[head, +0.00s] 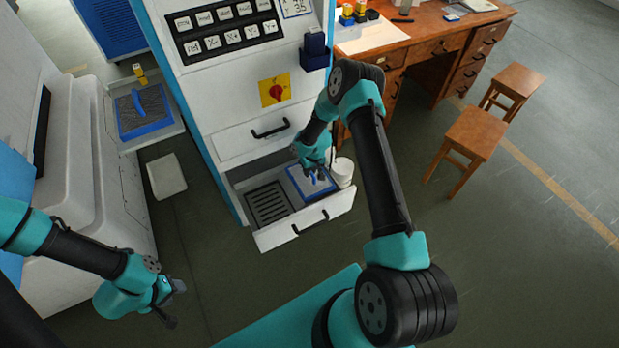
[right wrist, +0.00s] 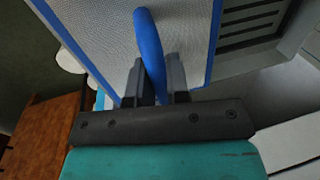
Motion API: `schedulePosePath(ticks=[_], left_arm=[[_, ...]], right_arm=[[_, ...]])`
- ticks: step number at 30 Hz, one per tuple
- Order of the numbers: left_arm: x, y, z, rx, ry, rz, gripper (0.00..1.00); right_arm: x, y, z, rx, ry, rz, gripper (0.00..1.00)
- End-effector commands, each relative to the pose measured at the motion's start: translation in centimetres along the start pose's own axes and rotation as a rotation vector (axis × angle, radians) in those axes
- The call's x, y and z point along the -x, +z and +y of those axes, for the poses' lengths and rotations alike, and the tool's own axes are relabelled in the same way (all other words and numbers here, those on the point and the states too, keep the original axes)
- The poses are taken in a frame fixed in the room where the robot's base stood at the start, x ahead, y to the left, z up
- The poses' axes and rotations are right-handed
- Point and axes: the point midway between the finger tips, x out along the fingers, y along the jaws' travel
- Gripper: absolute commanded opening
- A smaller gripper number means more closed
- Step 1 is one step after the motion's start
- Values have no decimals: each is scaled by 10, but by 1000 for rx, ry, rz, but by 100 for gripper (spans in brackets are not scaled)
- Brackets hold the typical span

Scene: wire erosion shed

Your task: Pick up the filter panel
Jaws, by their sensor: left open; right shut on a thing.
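A filter panel (head: 318,190) with a blue frame and pale mesh is at the open lower drawer (head: 308,225) of the machine. My right gripper (head: 314,174) is shut on its blue handle. In the right wrist view the curved handle (right wrist: 150,50) sits between the two fingers, with the panel's mesh (right wrist: 110,40) behind. Whether the panel rests in the drawer or hangs just above it I cannot tell. A second panel (head: 154,103), blue-framed with dark mesh and a blue handle, lies on a tray at the left. My left gripper (head: 173,302) is open and empty over the floor.
A slotted grille (head: 268,203) fills the drawer's left part. A white cup-like container (head: 343,171) stands at its right end. A closed drawer with a black handle (head: 270,129) is above. A pale slab (head: 166,176) is at the left. A desk and stools (head: 475,135) stand right.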

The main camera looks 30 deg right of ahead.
Motion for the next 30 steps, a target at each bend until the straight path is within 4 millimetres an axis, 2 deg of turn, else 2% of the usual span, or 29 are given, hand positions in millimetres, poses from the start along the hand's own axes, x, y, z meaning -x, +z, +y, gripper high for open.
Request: schedulePosePath(ticks=[3, 8, 25, 30], left_arm=[[0, 0, 0, 0, 0, 0, 46], [0, 0, 0, 0, 0, 0, 46], [0, 0, 0, 0, 0, 0, 46], [0, 0, 0, 0, 0, 0, 46]], right_arm=[[17, -1, -4, 2, 1, 1, 0], [26, 0, -6, 1, 0, -2, 0], [27, 0, -7, 2, 0, -1, 0], [23, -7, -26, 18, -2, -3, 0]])
